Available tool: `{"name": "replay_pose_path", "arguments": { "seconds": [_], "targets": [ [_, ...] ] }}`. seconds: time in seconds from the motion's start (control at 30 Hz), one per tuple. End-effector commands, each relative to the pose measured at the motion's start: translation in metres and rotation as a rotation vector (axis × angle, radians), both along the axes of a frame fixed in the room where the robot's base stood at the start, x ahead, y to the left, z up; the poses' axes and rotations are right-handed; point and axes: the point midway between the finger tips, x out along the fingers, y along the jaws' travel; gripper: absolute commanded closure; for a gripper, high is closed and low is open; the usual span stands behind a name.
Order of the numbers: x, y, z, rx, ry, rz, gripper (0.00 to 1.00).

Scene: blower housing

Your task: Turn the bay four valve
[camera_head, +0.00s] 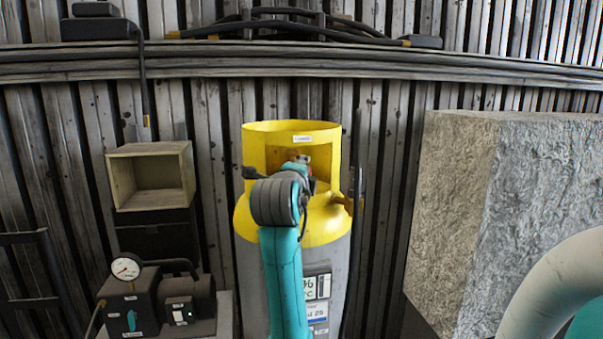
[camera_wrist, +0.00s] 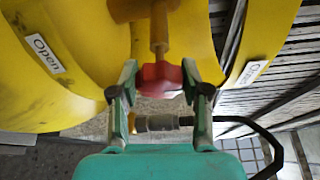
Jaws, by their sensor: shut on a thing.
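The valve has a red knob (camera_wrist: 160,82) on a brass stem (camera_wrist: 159,28). It sits inside the yellow collar (camera_head: 262,150) of a grey gas cylinder (camera_head: 255,295). My gripper (camera_wrist: 160,74) has a green finger on each side of the knob and is shut on it. In the head view my arm hides most of the valve, and only a little red (camera_head: 311,184) shows. In the wrist view, an "Open" label (camera_wrist: 45,53) is on the collar at left and another label (camera_wrist: 252,73), hard to read, at right.
A brass fitting with a black hose (camera_wrist: 165,123) runs beside the valve below the knob. A pump with a gauge (camera_head: 126,268) stands at left under a wooden box (camera_head: 150,177). A large rough block (camera_head: 500,210) stands at right. A ribbed wall is behind.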

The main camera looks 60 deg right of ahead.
Motion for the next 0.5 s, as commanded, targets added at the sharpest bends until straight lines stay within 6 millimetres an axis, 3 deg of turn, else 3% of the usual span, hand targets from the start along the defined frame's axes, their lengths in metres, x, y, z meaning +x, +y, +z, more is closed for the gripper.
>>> {"name": "replay_pose_path", "arguments": {
  "seconds": [0.5],
  "targets": [
    [0.0001, -0.0002, -0.0009, 0.032, -0.035, -0.001, 0.88]
  ]
}}
